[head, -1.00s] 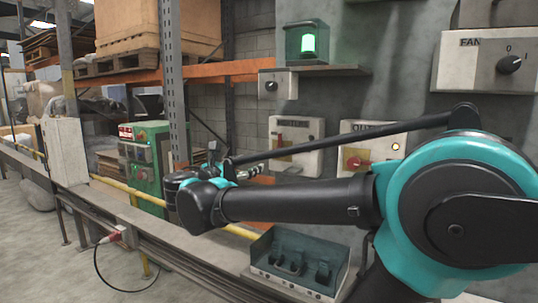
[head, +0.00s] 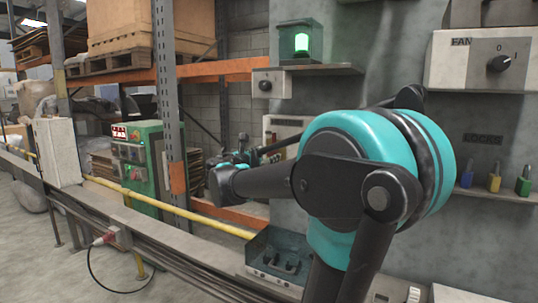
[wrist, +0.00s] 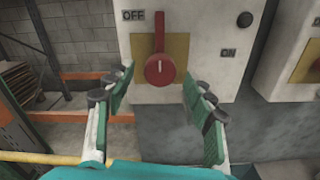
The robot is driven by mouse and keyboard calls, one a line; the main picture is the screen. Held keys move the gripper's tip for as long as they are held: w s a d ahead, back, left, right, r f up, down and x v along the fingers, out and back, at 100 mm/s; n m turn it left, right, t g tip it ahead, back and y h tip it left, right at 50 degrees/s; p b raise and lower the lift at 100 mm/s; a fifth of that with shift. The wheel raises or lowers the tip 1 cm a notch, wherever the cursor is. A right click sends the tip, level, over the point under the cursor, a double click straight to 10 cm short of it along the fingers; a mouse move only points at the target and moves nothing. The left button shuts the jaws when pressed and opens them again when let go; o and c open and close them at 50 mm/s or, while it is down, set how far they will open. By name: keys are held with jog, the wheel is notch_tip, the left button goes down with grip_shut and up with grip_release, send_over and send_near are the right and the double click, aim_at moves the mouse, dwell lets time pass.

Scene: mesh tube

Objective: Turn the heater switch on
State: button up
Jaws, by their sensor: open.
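The heater switch (wrist: 161,66) is a red rotary knob on a yellow plate in the wrist view. The white switch box (wrist: 204,62) is mounted on the grey wall. My gripper (wrist: 157,77) is open, with one green-padded finger on each side of the knob. I see no clear contact with it. In the head view my arm hides most of the box (head: 283,122), and the switch is not clear there.
A second box (wrist: 302,62) with a yellow plate is close at the right in the wrist view. A grey-green tray (head: 279,258) sits below.

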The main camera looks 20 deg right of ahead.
jog(key=shift+x, duration=0.95)
jog(key=c, duration=1.2)
